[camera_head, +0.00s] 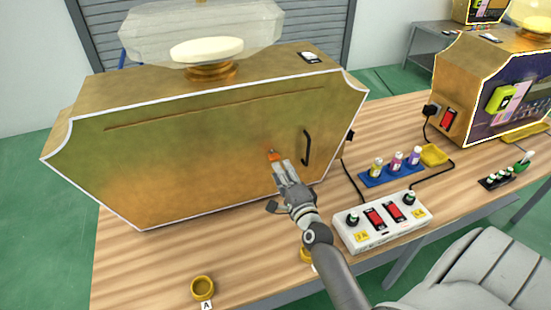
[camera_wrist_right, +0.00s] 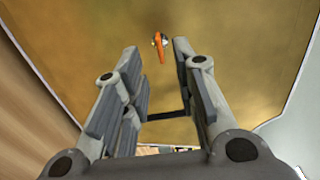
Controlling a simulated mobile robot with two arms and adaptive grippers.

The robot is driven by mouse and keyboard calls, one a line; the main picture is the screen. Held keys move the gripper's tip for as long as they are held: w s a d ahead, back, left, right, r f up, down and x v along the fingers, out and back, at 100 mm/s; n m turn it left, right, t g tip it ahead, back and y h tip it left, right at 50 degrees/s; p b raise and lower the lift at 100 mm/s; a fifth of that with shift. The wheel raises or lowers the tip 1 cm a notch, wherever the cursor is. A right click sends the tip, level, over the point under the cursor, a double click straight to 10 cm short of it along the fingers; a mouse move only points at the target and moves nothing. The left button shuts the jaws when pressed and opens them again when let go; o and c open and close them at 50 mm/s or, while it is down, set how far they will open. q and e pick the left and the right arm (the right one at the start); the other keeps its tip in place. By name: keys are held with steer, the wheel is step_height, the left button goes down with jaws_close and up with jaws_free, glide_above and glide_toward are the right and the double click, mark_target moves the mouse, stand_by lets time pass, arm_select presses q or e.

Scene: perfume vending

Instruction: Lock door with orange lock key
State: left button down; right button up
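The door (camera_head: 200,160) is the large gold-brown front panel of the machine on the table, edged in white, and it looks closed. The orange lock key (camera_head: 272,155) sits in the door, left of the black handle (camera_head: 307,147). In the right wrist view the key (camera_wrist_right: 161,46) shows beyond the fingertips, between their lines. My right gripper (camera_head: 281,168) is just in front of the key in the head view. Its fingers (camera_wrist_right: 155,52) are open, with nothing between them; I cannot tell whether a tip touches the key. My left gripper is not in view.
A white switch box (camera_head: 383,221) with red switches stands right of my right arm. Behind it are a blue rack (camera_head: 393,170) of small bottles and a yellow tray (camera_head: 434,155). A yellow ring cup (camera_head: 203,288) is at the table's front. A second machine (camera_head: 495,85) stands right.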

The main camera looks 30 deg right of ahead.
mark_target(276, 159)
steer(key=x, duration=0.6)
steer(key=shift+w, duration=0.1)
jaws_close()
